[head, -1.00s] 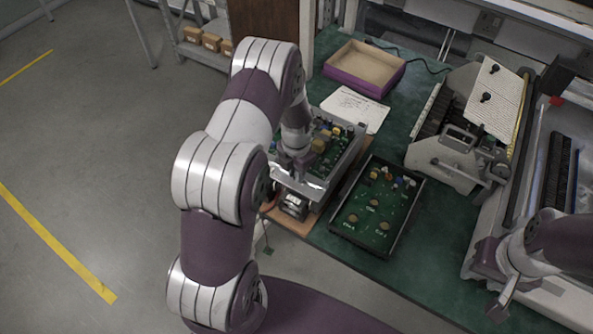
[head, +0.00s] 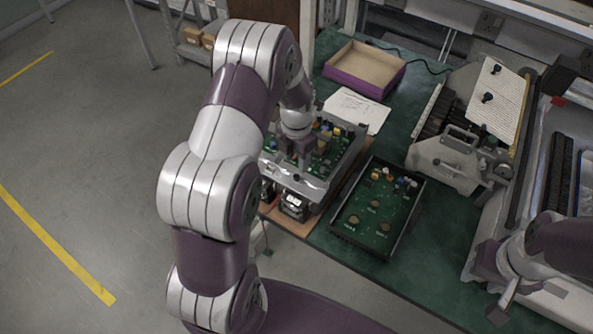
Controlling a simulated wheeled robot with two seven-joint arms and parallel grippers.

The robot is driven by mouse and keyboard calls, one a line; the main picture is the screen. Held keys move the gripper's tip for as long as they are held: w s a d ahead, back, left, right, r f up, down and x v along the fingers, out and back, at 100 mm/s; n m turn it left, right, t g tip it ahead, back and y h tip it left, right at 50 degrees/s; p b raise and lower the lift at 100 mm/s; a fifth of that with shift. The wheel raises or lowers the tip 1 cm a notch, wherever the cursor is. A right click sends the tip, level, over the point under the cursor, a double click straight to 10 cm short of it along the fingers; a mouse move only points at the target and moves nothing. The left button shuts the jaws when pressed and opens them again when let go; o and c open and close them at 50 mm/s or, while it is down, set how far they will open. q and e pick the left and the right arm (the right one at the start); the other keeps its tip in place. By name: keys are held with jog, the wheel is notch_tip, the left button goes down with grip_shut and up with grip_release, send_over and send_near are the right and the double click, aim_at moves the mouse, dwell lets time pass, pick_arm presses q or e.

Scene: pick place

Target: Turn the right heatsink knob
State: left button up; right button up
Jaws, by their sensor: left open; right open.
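Two black knobs stand on a pale ribbed plate (head: 501,103) of a machine at the right of the table: an upper knob (head: 495,70) and a lower knob (head: 488,97). I cannot tell which one is the right heatsink knob. My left gripper (head: 304,163) is open, pointing down over a circuit board (head: 329,146) in a grey metal frame (head: 312,188). It is far from the black knobs, and the arm hides part of the frame. My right gripper (head: 502,310) is open at the lower right, below the machine and apart from the knobs.
A second circuit board (head: 370,232) in a dark tray lies right of the frame. A purple open box (head: 358,88) and a white paper (head: 345,107) lie behind. The green table (head: 437,262) is bare between the dark tray and the right-hand equipment.

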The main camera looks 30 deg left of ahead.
pick_arm(q)
notch_tip(320, 180, up, 6)
jog(key=shift+s+r, duration=0.1)
dwell(0.4)
jog(key=s+d+r+m, duration=0.1)
jog(key=s+m, duration=0.4)
jog(key=m, duration=0.5)
jog(key=s+d+r+m+t, duration=0.1)
jog(key=s+d+m, duration=0.3)
jog(key=m, duration=0.7)
jog(key=s+d+r+m, duration=0.1)
jog(key=s+d+m, duration=0.2)
jog(key=s+m, duration=0.3)
jog(key=m, duration=0.5)
jog(key=shift+d+r, duration=0.2)
jog(key=shift+r, duration=0.1)
